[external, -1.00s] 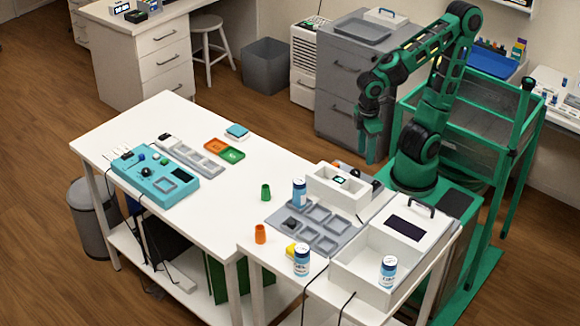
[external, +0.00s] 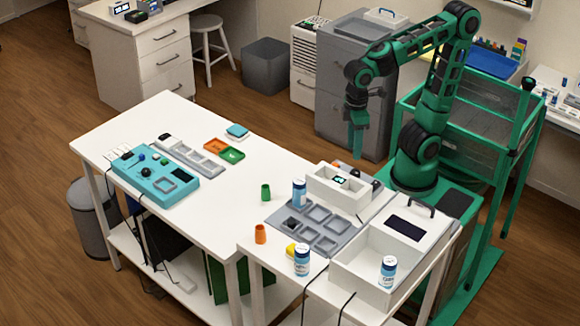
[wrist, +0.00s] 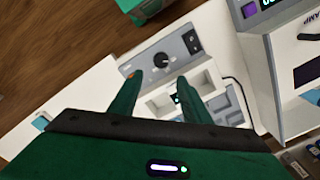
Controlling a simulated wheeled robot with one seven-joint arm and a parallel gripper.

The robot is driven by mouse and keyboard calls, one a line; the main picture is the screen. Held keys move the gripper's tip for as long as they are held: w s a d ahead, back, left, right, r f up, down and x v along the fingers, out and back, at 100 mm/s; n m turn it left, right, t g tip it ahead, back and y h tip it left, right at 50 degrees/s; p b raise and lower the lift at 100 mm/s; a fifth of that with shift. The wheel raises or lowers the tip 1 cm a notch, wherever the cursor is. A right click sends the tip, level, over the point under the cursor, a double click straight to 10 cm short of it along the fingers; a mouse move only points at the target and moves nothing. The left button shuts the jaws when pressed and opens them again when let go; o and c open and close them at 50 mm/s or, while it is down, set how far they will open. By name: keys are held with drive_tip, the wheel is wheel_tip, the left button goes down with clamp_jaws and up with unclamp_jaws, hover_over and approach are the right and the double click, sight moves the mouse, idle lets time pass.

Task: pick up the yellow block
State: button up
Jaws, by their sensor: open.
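The small yellow block (external: 291,249) lies on the white table near its front right, in the external view. A blue-and-white can (external: 302,261) stands in front of it and hides part of it. My green gripper (external: 357,154) hangs fingers down, well above and to the right of the block, near the grey cabinet in the picture. In the wrist view my gripper (wrist: 158,84) has its two fingers apart with nothing held between them. The yellow block cannot be made out in the wrist view.
An orange cup (external: 260,234) and a green cup (external: 265,192) stand left of the block. A grey compartment tray (external: 327,238) with another can (external: 299,192) lies behind it. A white open box (external: 350,273) is to its right. The middle of the table is clear.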

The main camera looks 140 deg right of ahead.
drive_tip(key=w+f+m+y, duration=0.1)
drive_tip(key=w+f+m, duration=0.1)
drive_tip(key=w, duration=1.1)
drive_tip(key=m+t+y, duration=0.2)
drive_tip(key=m+y, duration=0.4)
drive_tip(key=y, duration=0.2)
approach(291, 244)
drive_tip(key=s+a+r, duration=0.1)
drive_tip(key=s+a, duration=0.2)
drive_tip(key=w+d+r+m+t+y, duration=0.2)
drive_tip(key=w+d+r+y, duration=0.1)
drive_tip(key=d, duration=0.2)
drive_tip(key=shift+g, duration=0.3)
wheel_tip(291, 244, down, 7)
drive_tip(key=shift+s+r, duration=0.15)
drive_tip(key=x, duration=0.5)
drive_tip(key=shift+a, duration=0.2)
drive_tip(key=shift+s+x, duration=0.2)
drive_tip(key=shift+x, duration=2.45)
drive_tip(key=shift+a+r, duration=0.15)
